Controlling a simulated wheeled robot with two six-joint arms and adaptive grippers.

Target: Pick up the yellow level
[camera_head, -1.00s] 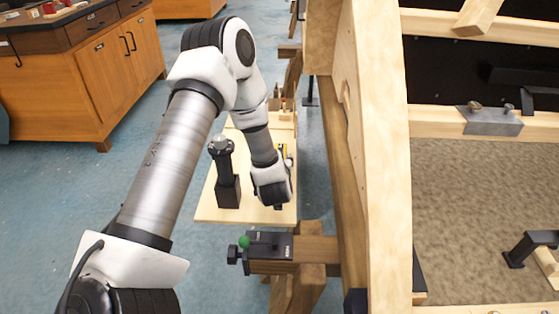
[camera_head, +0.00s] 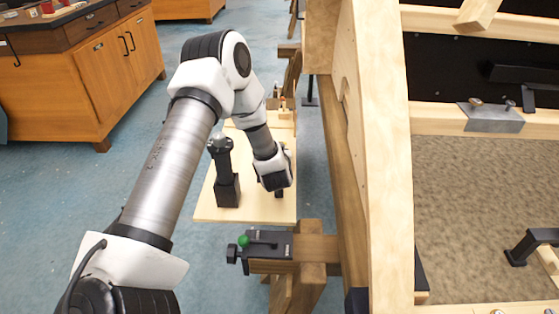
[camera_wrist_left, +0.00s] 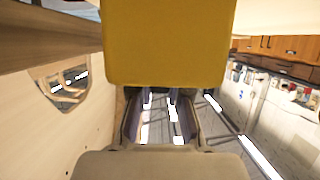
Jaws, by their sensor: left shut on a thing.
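The yellow level (camera_wrist_left: 168,42) fills the top middle of the left wrist view, very close to the camera. My left gripper (camera_head: 278,188) is over the small wooden table (camera_head: 250,212) in the head view, at the end of the bent left arm. It is shut on the yellow level. Its fingers are hard to make out, and in the head view the wrist hides most or all of the level. My right gripper is in neither view.
A black upright tool (camera_head: 226,178) stands on the table left of the gripper. A black clamp with a green knob (camera_head: 265,243) sits on a wooden trestle in front. A large wooden frame (camera_head: 360,150) rises close on the right. Wooden cabinets (camera_head: 90,75) stand far left.

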